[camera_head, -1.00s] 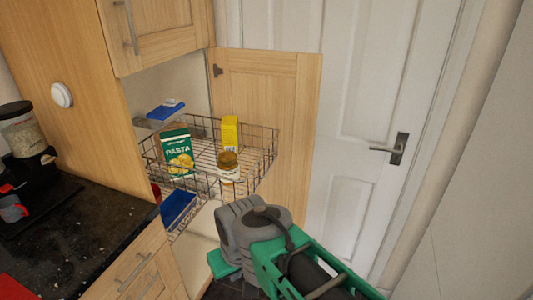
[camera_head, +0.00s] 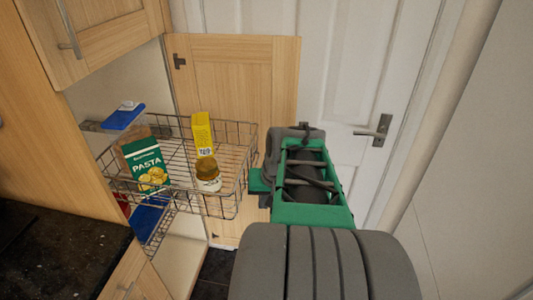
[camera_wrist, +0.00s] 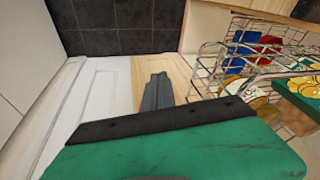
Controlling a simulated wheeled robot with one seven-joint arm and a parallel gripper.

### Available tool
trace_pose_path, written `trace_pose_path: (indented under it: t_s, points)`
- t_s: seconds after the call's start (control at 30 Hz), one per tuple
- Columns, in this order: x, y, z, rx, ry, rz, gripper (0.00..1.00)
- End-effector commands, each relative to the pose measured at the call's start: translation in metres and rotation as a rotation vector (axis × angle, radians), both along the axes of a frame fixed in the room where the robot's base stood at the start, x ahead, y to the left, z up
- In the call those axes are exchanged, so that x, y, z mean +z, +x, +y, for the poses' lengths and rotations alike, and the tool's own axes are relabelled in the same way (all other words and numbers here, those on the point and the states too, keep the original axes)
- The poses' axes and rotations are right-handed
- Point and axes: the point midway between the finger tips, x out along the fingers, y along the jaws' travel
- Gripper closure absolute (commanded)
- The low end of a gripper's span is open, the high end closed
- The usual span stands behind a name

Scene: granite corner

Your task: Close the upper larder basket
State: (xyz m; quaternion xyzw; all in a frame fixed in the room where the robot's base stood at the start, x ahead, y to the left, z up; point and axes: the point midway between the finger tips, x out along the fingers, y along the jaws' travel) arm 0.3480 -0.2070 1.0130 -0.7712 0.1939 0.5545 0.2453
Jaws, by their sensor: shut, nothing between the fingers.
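The upper larder basket (camera_head: 240,160) is a wire basket pulled out of the tall wooden cabinet. It holds a green pasta box (camera_head: 148,165), a yellow box (camera_head: 201,130), a jar (camera_head: 207,174) and a blue-lidded container (camera_head: 124,116). My gripper (camera_head: 262,186) is just right of the basket's outer side in the head view, its fingers mostly hidden by my arm. In the wrist view my dark gripper fingers (camera_wrist: 157,92) are together and empty, left of the basket's wires (camera_wrist: 208,48), with a visible gap.
A lower wire basket (camera_head: 160,228) with a blue item sits beneath. The open cabinet door (camera_head: 235,80) stands behind the upper basket, near a white door with a handle (camera_head: 378,130). A dark counter (camera_head: 50,245) is at left. Dark tiled floor (camera_wrist: 115,25) shows in the wrist view.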

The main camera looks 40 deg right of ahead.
Motion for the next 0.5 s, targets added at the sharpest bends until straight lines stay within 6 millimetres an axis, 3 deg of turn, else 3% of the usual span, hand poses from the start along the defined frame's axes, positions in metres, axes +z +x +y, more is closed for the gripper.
trace_pose_path:
  t_s: [0.03,0.2,0.33,0.5]
  points:
    - [0.018,0.009,-0.03,-0.04,0.022,-0.066,1.0]
    - [0.069,0.019,-0.108,-0.101,0.066,-0.292,1.0]
    - [0.088,0.015,-0.132,-0.113,0.077,-0.375,1.0]
    - [0.079,0.024,-0.133,-0.11,0.082,-0.388,1.0]
